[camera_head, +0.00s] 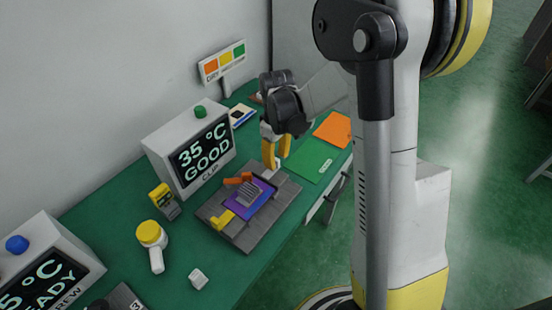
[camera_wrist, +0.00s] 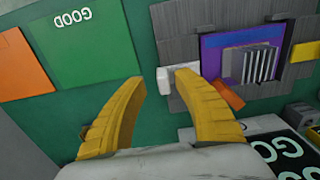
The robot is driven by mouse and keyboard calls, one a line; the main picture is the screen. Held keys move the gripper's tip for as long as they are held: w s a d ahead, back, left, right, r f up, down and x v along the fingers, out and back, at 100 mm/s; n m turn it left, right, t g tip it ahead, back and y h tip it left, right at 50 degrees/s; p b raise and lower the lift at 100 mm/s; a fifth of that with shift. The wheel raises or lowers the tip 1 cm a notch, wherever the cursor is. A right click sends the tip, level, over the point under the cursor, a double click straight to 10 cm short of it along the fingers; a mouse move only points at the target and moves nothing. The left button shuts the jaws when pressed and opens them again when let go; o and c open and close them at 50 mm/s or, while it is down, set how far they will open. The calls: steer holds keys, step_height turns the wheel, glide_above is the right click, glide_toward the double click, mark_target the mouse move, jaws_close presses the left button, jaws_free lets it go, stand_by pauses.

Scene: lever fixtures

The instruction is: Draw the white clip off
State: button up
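The white clip (camera_wrist: 167,80) sits at the edge of the grey fixture plate (camera_wrist: 186,32) in the wrist view. In the head view the white clip (camera_head: 274,167) shows only as a small pale patch below my fingers. My gripper (camera_wrist: 160,84) is open, with its two yellow fingers apart. The clip shows between the fingertips, partly covered by the right finger; I cannot tell whether they touch. In the head view my gripper (camera_head: 276,160) is over the plate's far corner. A purple board (camera_head: 250,199) with a finned grey block (camera_head: 248,193) lies on the plate.
An orange lever (camera_head: 238,179) and a yellow piece (camera_head: 222,219) are on the plate. A display box reading GOOD (camera_head: 190,150) stands behind it. Green (camera_head: 309,160) and orange (camera_head: 334,130) panels lie to the right. A loose white cube (camera_head: 198,279) lies on the table in front.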

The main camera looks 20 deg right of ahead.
steer(key=shift+r, duration=0.15)
step_height(320, 180, up, 12)
stand_by(0.4)
stand_by(0.3)
steer(key=s+a+r+m+t, duration=0.2)
steer(key=s+m+t, duration=0.1)
steer(key=s, duration=0.5)
steer(key=s+a+r+m+t, duration=0.2)
steer(key=s+a+m+t, duration=0.1)
steer(key=s, duration=0.6)
steer(key=shift+s+a+r+t, duration=0.15)
steer(key=shift+a+r+t, duration=0.2)
steer(key=shift+t, duration=0.25)
